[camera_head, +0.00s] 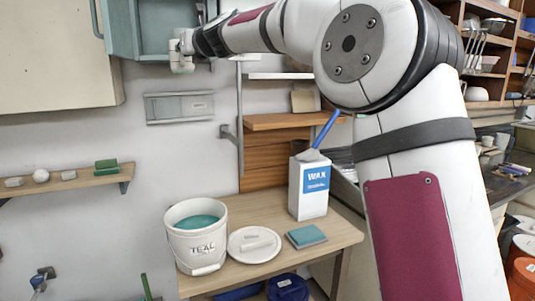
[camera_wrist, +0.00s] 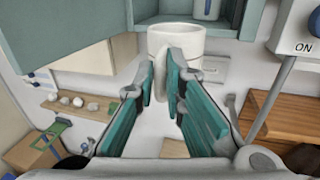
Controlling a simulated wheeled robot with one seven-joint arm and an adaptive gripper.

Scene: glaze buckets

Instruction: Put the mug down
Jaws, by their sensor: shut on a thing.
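A white mug (camera_wrist: 176,42) shows at the top middle of the wrist view, upright, with its opening upward. My gripper (camera_wrist: 163,78) is shut on its handle side, with the teal finger pads on either side of a narrow white part. The pads hide some of the mug's lower front. In the head view my gripper (camera_head: 183,52) is small at the upper left, in front of the open teal cabinet (camera_head: 124,30). The mug cannot be told clearly from the gripper there. In the wrist view the cabinet (camera_wrist: 110,38) lies just behind and above the mug.
A wooden table (camera_head: 262,268) below holds a TEAL glaze bucket (camera_head: 200,246), a white lid (camera_head: 254,245), a teal block (camera_head: 306,236) and a WAX container (camera_head: 308,187). A wall shelf (camera_head: 70,184) with small pieces is at left.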

